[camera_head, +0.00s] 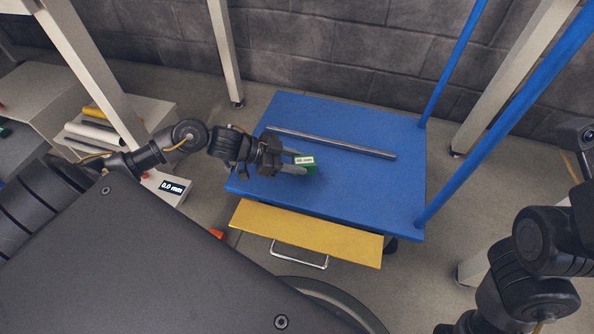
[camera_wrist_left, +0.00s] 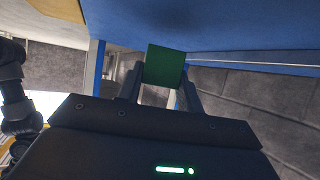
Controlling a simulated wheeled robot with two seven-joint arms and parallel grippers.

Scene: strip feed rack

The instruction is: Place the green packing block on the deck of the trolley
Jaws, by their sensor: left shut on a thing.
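The green packing block (camera_head: 310,169) has a pale label on top. My left gripper (camera_head: 296,162) is shut on it, reaching in from the left over the blue deck (camera_head: 370,188) of the trolley. In the left wrist view the green block (camera_wrist_left: 165,66) sits between the fingers (camera_wrist_left: 160,92), with the blue deck (camera_wrist_left: 240,24) beside it. Whether the block touches the deck or hangs just above it I cannot tell. My right arm shows at the right edge of the head view, but its fingers are out of sight.
A grey metal bar (camera_head: 331,142) lies across the deck behind the block. Blue posts (camera_head: 505,115) rise at the deck's right side. A yellow panel (camera_head: 306,233) with a handle is at the front. A box with a "0.0 mm" display (camera_head: 172,187) stands left. The deck's right part is clear.

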